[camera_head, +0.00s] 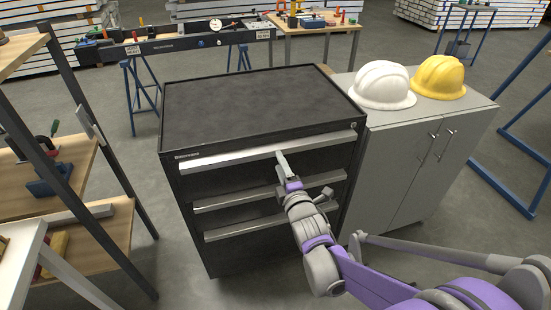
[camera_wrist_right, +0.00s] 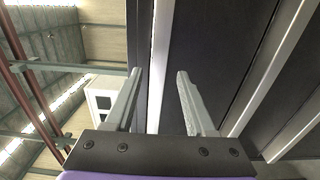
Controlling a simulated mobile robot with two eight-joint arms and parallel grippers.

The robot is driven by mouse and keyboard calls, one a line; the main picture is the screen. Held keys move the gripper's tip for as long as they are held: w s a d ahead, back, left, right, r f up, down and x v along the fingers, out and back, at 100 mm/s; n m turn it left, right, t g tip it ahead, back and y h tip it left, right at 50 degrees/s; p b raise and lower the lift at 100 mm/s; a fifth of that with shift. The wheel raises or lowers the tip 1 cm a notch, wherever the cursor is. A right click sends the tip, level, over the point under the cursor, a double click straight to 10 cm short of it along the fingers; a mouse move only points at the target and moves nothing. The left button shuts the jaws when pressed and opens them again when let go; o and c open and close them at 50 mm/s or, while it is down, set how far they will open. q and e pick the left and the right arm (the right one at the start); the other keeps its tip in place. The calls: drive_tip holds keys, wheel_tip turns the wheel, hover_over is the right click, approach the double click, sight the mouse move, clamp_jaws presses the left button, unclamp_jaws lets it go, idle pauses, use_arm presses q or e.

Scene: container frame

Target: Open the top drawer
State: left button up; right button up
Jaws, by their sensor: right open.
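A black drawer cabinet (camera_head: 262,100) stands in the middle of the head view, with several silver bar handles across its front. The top drawer (camera_head: 225,168) looks closed, and its handle (camera_head: 225,161) runs along the upper edge. My right gripper (camera_head: 281,155) is at the middle of this handle. In the right wrist view my right gripper (camera_wrist_right: 155,75) is open, and the light strip of the top handle (camera_wrist_right: 160,55) passes between its two fingers. I cannot tell whether the fingers touch it. My left gripper is not in view.
A second handle (camera_head: 320,183) lies just below my right gripper. A grey cupboard (camera_head: 400,150) with a white helmet (camera_head: 382,86) and a yellow helmet (camera_head: 438,78) stands close on the right. A wooden shelf (camera_head: 75,175) stands at the left. Floor shows between shelf and cabinet.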

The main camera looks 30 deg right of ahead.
drive_tip(key=x, duration=0.4)
drive_tip(key=shift+s, duration=0.1)
drive_tip(key=c, duration=0.9)
clamp_jaws()
drive_tip(key=shift+f, duration=0.1)
idle(0.4)
